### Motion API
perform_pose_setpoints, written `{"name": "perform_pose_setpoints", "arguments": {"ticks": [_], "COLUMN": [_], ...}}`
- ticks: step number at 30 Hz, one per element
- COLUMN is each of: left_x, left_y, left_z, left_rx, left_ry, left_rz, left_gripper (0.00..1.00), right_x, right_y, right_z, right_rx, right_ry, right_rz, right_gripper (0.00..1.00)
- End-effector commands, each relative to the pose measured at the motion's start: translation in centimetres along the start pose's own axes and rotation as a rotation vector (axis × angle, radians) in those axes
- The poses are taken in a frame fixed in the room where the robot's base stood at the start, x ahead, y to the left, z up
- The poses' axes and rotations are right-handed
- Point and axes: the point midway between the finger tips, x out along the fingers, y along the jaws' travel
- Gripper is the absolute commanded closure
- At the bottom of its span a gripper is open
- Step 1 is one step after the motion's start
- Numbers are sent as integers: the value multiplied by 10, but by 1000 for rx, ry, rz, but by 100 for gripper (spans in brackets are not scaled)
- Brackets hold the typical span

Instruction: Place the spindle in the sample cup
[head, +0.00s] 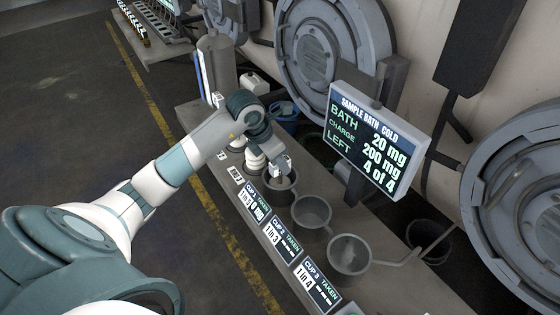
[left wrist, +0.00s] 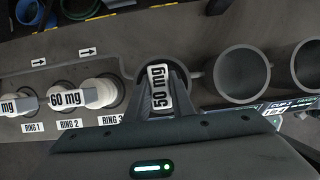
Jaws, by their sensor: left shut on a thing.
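My left gripper (head: 281,163) is shut on a spindle with a white tag reading 50 mg (left wrist: 160,88). In the head view the gripper points down at the nearest-to-rings grey cup, Cup 1 (head: 284,196). In the left wrist view the spindle and fingers cover much of this cup; I cannot tell how deep the spindle is in it. Cup 2 (head: 311,212) and Cup 3 (head: 349,254) stand in the same row; both look open-topped, and they also show in the left wrist view (left wrist: 242,75). My right gripper is not in view.
A 60 mg spindle (left wrist: 70,98) stands at Ring 2, with another spindle (left wrist: 14,105) at Ring 1. Ring 3 holds a white collar (left wrist: 104,92). The sample bath screen (head: 365,140) stands behind the cups, reading 20 mg, 200 mg, 4 of 4. Large machine doors (head: 318,55) lie beyond.

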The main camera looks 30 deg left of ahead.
Motion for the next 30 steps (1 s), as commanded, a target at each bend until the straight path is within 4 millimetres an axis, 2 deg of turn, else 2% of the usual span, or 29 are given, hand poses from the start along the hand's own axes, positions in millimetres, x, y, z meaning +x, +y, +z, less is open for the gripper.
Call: {"name": "perform_pose_setpoints", "arguments": {"ticks": [8,9,10,11,25,30], "left_x": [3,2,2,2,-3,-20], "left_y": [0,0,0,0,0,1], "left_z": [-1,-1,-1,-1,0,0], "left_rx": [0,0,0,0,0,2], "left_ry": [-1,0,0,0,-1,-3], "left_rz": [0,-1,-1,-1,0,2], "left_gripper": [100,69,62,60,60,60], "right_x": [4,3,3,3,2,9], "right_y": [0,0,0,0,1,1], "right_z": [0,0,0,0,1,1], "right_rx": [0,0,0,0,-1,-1], "right_ry": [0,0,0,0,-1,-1], "right_rz": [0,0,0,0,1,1], "right_gripper": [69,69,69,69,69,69]}}
